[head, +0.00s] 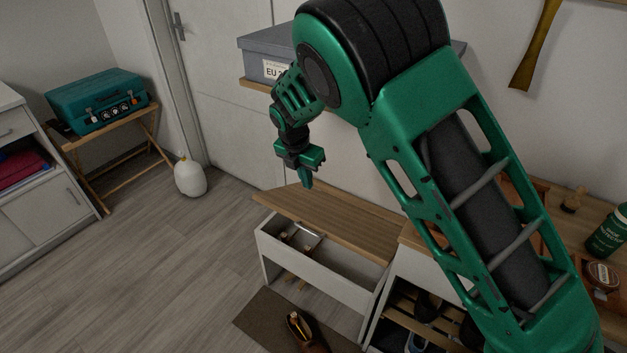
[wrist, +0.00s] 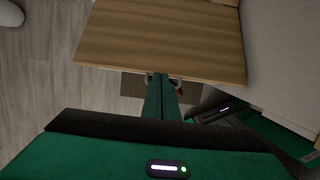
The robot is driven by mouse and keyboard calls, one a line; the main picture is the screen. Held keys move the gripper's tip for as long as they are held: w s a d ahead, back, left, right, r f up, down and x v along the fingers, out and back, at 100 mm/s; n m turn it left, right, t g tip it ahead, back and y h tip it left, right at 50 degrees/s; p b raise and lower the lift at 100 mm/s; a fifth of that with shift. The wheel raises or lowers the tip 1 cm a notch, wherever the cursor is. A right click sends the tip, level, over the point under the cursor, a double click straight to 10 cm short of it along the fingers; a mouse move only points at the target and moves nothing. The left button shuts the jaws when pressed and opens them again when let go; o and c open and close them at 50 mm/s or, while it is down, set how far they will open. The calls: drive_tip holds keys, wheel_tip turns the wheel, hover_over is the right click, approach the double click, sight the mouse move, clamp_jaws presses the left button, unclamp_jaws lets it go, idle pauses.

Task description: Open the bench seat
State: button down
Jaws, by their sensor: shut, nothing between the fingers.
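The bench seat (head: 330,215) is a wooden lid on a white bench box (head: 310,268). The lid is partly raised, with its front edge above the box front, and the inside shows through the gap. In the wrist view the lid (wrist: 165,38) fills the upper middle. My gripper (head: 308,182) points down at the lid in the head view. In the wrist view my gripper (wrist: 162,82) is shut and empty, its tips overlapping the lid's near edge. I cannot tell whether they touch it.
A brown mat (head: 262,318) with a shoe (head: 304,330) lies before the bench. An open shoe rack (head: 415,310) adjoins it at right. A grey box (head: 262,48) sits on a wall shelf above. A white bottle-shaped object (head: 190,177) stands by the door. Floor at left is clear.

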drive_tip(key=s+a, duration=0.4)
drive_tip(key=s, duration=0.3)
drive_tip(key=shift+s+a, duration=0.15)
drive_tip(key=shift+a, duration=0.05)
drive_tip(key=c, duration=2.1)
unclamp_jaws()
drive_tip(key=shift+s+a, duration=0.1)
drive_tip(key=shift+s, duration=0.05)
drive_tip(key=shift+o, duration=1)
drive_tip(key=shift+f, duration=0.15)
drive_tip(key=m+g, duration=0.1)
drive_tip(key=m, duration=0.6)
approach(302, 227)
drive_tip(key=f+m, duration=0.1)
drive_tip(key=m, duration=0.2)
drive_tip(key=s+d+f+m+g+y, duration=0.1)
drive_tip(key=f+m, duration=0.1)
drive_tip(key=m, duration=0.1)
drive_tip(key=s+f+m, duration=0.1)
drive_tip(key=f+m, duration=0.1)
drive_tip(key=m, duration=0.1)
drive_tip(key=shift+s+d+f+g, duration=0.15)
drive_tip(key=shift+d+f+g, duration=0.05)
drive_tip(key=shift+d+g, duration=0.15)
wheel_tip(302, 227, down, 12)
drive_tip(key=m, duration=0.1)
drive_tip(key=shift+m+y, duration=0.3)
drive_tip(key=shift+m, duration=0.1)
drive_tip(key=shift+s+r, duration=0.1)
drive_tip(key=shift+s, duration=0.05)
